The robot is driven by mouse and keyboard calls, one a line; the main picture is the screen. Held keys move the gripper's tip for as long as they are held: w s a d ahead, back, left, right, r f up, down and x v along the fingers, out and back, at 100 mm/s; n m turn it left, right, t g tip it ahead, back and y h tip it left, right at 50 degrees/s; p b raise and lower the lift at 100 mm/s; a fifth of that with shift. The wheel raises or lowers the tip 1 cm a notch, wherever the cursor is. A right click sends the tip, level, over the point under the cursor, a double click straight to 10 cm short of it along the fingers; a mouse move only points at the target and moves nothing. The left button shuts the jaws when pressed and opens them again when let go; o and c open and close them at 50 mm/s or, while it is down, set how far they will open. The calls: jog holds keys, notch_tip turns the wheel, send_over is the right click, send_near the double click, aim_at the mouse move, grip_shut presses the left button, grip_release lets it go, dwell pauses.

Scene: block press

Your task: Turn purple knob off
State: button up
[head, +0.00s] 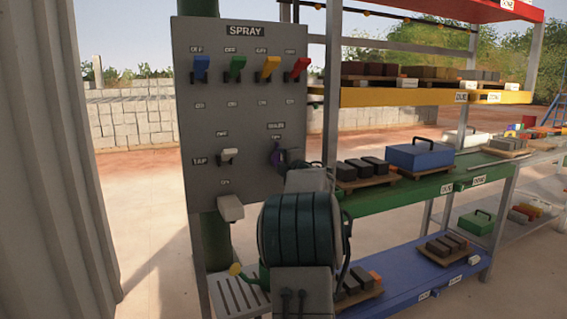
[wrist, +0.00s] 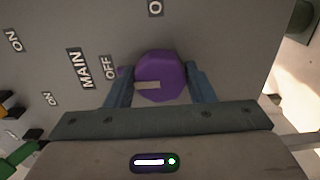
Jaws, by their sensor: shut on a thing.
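The purple knob (wrist: 160,77) is mounted on the grey panel (wrist: 225,30), near the MAIN and OFF labels in the wrist view. A pale pointer mark on it points left in that view, toward the OFF label side. My gripper (wrist: 161,85) is shut on the knob, with one finger on each side of it. In the head view the purple knob (head: 277,157) shows at the panel's lower right, partly hidden by my arm, and the fingers are hard to make out there.
Blue (head: 200,68), green (head: 236,67), yellow (head: 267,68) and red (head: 298,67) levers sit along the panel's top under SPRAY. A white tap lever (head: 227,155) is left of the knob. Shelves with blocks and a blue toolbox (head: 419,155) stand at right.

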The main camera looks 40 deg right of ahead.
jog(key=o, duration=1)
jog(key=shift+c, duration=0.2)
jog(key=shift+s, duration=0.15)
jog(key=p+v, duration=0.1)
jog(key=v, duration=1.2)
jog(key=shift+s, duration=0.3)
jog(key=shift+f, duration=0.1)
